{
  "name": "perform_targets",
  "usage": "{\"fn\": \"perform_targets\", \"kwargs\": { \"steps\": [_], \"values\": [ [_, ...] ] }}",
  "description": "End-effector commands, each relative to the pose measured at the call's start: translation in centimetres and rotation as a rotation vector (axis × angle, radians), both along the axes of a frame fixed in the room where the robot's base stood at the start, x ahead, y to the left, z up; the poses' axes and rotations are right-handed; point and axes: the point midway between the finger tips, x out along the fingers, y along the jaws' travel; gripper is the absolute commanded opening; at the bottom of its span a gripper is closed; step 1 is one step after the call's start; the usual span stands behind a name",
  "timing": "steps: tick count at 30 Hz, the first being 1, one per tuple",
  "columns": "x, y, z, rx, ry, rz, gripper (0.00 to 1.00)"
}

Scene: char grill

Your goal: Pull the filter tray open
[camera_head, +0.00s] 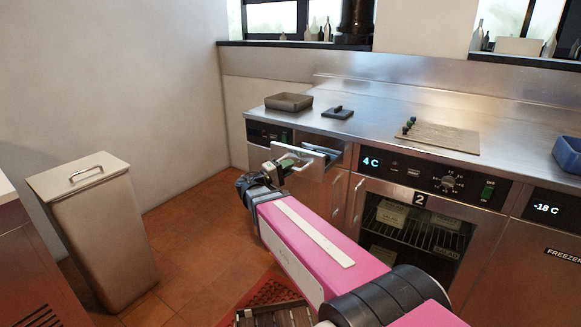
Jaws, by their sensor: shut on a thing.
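The filter tray (322,152) is a metal drawer in the counter front, left of the unit marked 2. It stands partly pulled out, with its front panel ahead of the counter face and part of its inside showing. My gripper (284,163) is at the tray's front, shut on its handle. The pink arm reaches in from the lower right. The fingertips are small in view, and my gripper hides part of the handle.
The refrigerator unit (420,222) with a glass door is right of the tray. The metal counter top (370,125) holds a grey pan (289,101) and a cutting board (441,137). A lidded bin (100,232) stands at left. Open tiled floor (190,232) lies between bin and counter.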

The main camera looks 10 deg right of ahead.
Motion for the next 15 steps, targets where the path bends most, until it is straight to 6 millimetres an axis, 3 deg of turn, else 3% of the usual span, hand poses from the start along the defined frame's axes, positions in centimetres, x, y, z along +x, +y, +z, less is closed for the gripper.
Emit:
{"fn": "perform_targets", "kwargs": {
  "steps": [7, 8, 9, 10, 15],
  "values": [
    [0.00, -0.03, -0.12, 0.004, 0.001, -0.001, 0.00],
    [0.00, -0.03, -0.12, 0.004, 0.001, -0.001, 0.25],
    [0.01, -0.04, -0.11, 0.004, 0.001, -0.001, 0.38],
    [0.01, -0.04, -0.10, 0.004, 0.001, -0.001, 0.44],
    [0.02, -0.03, -0.07, 0.002, 0.001, -0.001, 0.44]
  ]
}}
